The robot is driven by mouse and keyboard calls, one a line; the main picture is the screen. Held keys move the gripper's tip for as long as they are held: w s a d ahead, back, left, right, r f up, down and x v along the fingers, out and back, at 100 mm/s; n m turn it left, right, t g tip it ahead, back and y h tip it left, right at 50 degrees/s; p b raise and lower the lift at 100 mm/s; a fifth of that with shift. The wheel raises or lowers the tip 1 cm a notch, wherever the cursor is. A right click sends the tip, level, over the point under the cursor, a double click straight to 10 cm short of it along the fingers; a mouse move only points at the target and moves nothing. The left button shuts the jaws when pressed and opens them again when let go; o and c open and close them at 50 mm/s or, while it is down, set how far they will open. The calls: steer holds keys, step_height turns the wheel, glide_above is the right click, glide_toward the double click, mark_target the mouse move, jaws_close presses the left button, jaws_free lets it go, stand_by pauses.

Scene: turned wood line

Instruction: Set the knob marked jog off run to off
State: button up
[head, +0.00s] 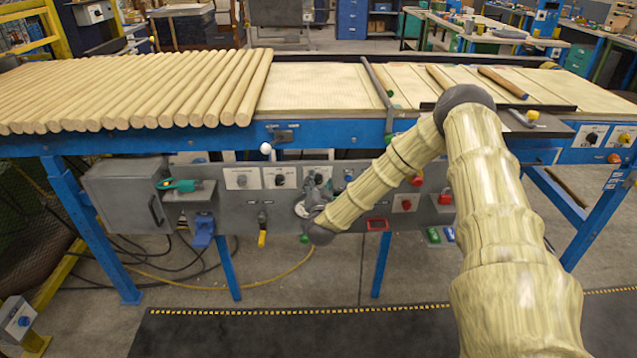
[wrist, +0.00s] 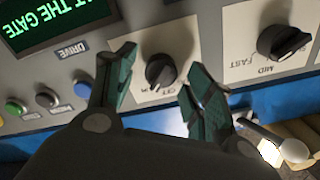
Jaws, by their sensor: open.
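In the wrist view a black knob (wrist: 160,72) sits on a white plate on the grey panel. Small print on the plate includes what looks like OFF; the rest is too small or covered, and I cannot tell where the knob points. My gripper (wrist: 157,66) is open, with one dark green finger to each side of this knob. The fingers appear apart from it. In the head view my gripper (head: 315,200) is in front of the panel under the conveyor and hides much of what is behind it.
A second black knob (wrist: 283,41), marked MID and FAST, is close on the right. A lit green display (wrist: 58,24) and several push buttons (wrist: 47,98) are on the left. A white ball-ended lever (wrist: 294,150) is near the right finger. Wooden rods (head: 150,85) lie above the panel.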

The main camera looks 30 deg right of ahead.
steer(key=shift+w+d, duration=0.15)
steer(key=shift+w, duration=0.15)
steer(key=shift+c, duration=0.2)
steer(key=c, duration=1)
steer(key=shift+n, duration=0.3)
steer(key=n+p, duration=0.1)
steer(key=n, duration=0.1)
steer(key=shift+r+n, duration=0.15)
steer(key=shift+n, duration=0.15)
steer(key=n+p, duration=0.1)
steer(key=n, duration=0.4)
steer(key=shift+n, duration=0.3)
